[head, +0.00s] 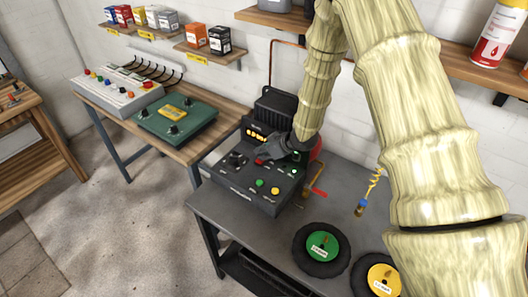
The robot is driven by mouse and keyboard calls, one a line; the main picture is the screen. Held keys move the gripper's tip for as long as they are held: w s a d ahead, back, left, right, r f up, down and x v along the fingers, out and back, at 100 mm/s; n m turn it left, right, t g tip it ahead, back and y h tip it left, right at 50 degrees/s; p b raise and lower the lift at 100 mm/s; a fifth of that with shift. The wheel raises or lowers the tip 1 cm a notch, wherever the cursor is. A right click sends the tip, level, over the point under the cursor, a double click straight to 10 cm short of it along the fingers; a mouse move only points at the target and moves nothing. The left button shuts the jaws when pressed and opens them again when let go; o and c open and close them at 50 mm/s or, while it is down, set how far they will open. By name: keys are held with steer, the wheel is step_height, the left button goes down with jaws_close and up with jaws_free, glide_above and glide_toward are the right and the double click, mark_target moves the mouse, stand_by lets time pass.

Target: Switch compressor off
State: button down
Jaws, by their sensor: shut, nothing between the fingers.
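The compressor (267,116) stands against the wall on a dark grey bench. Its black sloped control panel (250,194) faces front, with a black knob, a red button (262,161) and yellow and green buttons on it. A lit orange display shows behind the panel. My gripper (264,156) is shut and empty, low over the panel's upper part close to the red button. I cannot tell whether the fingertips touch it. My arm and gripper hide part of the panel's back right and part of the red tank behind.
Two wheels, one with a green hub (322,246) and one with a yellow hub (384,281), lie on the bench. A wooden bench (205,149) with control boxes is at left.

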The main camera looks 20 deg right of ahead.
stand_by(0.3)
steer(key=r+p, duration=0.3)
steer(key=r, duration=0.1)
steer(key=shift+w+d+r+p, duration=0.1)
steer(key=shift+w+d+p, duration=0.1)
steer(key=shift+d+p, duration=0.1)
steer(key=shift+s+d, duration=0.1)
steer(key=b+v, duration=0.3)
steer(key=v, duration=0.6)
steer(key=shift+d+r, duration=0.2)
steer(key=shift+d, duration=0.2)
